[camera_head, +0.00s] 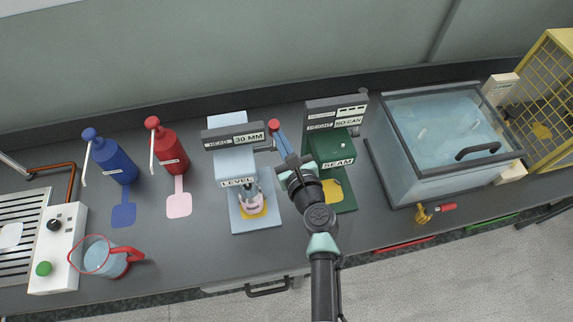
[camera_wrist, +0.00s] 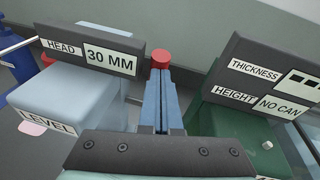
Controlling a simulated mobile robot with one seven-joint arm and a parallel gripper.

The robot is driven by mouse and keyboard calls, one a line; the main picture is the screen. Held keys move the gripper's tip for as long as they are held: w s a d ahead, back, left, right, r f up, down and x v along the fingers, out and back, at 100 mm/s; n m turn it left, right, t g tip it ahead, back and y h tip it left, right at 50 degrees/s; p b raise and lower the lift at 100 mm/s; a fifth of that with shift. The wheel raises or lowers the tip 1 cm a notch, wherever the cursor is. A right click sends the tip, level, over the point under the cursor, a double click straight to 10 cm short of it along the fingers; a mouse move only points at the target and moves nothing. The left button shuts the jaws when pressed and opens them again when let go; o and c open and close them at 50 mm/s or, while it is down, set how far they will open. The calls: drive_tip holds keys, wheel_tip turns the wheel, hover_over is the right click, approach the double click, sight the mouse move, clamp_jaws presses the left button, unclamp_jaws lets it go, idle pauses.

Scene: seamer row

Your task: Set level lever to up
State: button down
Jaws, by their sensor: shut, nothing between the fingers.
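The light-blue LEVEL machine (camera_head: 234,170) stands mid-bench; its display (camera_head: 247,139) reads HEAD 30 MM. It also shows at the left of the wrist view (camera_wrist: 78,95). A red lever knob (camera_head: 274,124) is at its right rear side; in the wrist view the knob (camera_wrist: 161,58) sits just beyond my fingertips. Most of the lever's shaft is hidden. My gripper (camera_head: 280,138) is shut, its blue fingers together and pointing at the knob, with nothing between them. I cannot tell whether the fingertips touch the knob. A small can-like piece (camera_head: 253,203) sits under the LEVEL head.
The green SEAM machine (camera_head: 333,148) stands close to the right of my gripper, its display reading NO CAN. A lidded water tank (camera_head: 389,152) is farther right. Red and blue pump bottles (camera_head: 168,161) (camera_head: 114,166) and a clear jug (camera_head: 96,255) are left. The front bench between is clear.

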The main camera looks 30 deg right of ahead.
sight(278, 125)
drive_tip(key=w, duration=0.1)
drive_tip(key=w+r, duration=0.1)
drive_tip(key=w, duration=0.1)
drive_tip(key=shift+d+r, duration=0.25)
drive_tip(key=shift+d, duration=0.15)
drive_tip(key=shift+w+d+r, duration=0.1)
drive_tip(key=shift+w+d, duration=0.1)
drive_tip(key=shift+w, duration=0.5)
drive_tip(key=shift+w+d+r, duration=0.1)
drive_tip(key=shift+w+d, duration=0.1)
drive_tip(key=shift+w, duration=0.45)
drive_tip(key=shift+w+r, duration=0.1)
drive_tip(key=shift+r, duration=0.2)
